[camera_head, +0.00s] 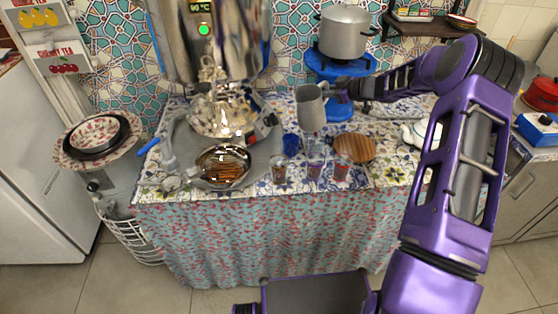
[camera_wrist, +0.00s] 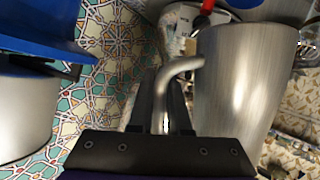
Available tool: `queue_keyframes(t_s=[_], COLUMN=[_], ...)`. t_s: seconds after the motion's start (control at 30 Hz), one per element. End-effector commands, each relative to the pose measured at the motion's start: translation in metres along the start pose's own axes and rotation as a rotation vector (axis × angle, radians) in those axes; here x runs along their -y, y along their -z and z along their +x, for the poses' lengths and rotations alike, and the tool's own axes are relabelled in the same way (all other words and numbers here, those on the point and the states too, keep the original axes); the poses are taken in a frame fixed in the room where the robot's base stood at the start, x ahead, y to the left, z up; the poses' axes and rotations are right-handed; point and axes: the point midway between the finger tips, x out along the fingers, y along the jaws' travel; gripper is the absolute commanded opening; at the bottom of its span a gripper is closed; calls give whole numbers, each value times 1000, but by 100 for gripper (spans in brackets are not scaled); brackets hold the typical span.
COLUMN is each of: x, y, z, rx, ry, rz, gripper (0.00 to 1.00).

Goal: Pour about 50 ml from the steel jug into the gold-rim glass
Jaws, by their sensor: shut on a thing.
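The steel jug (camera_head: 311,110) is held up above the patterned table, roughly upright with a slight lean. My gripper (camera_head: 340,92) is at its right side, shut on its handle. In the wrist view the jug (camera_wrist: 243,85) fills the right half, and its curved handle (camera_wrist: 180,72) runs between my fingers (camera_wrist: 165,112). Below and in front of the jug stand small glasses: a left one (camera_head: 279,168), a middle one (camera_head: 315,163) and a right one (camera_head: 341,168). I cannot tell which has the gold rim. The jug's contents are hidden.
A round wooden board (camera_head: 355,148) lies right of the glasses, and a blue cup (camera_head: 291,144) stands behind them. A grey tray (camera_head: 262,160) with a shiny bowl (camera_head: 222,165) is at left. A steel pot (camera_head: 344,32) stands on a blue stand behind.

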Motion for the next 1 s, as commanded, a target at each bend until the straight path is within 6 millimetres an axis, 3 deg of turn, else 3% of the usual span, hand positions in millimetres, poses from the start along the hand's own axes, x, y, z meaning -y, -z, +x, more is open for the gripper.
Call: queue_keyframes(t_s=[0.4, 0.63, 0.67, 0.73, 1.0], x=[18, 38, 34, 34, 44], y=[18, 7, 20, 26, 25], z=[-5, 4, -1, -3, 1], rx=[50, 77, 76, 79, 104], ry=[-104, -157, -164, -176, -201], rz=[-240, -369, -369, -388, -498], gripper=[0, 0, 0, 0, 0])
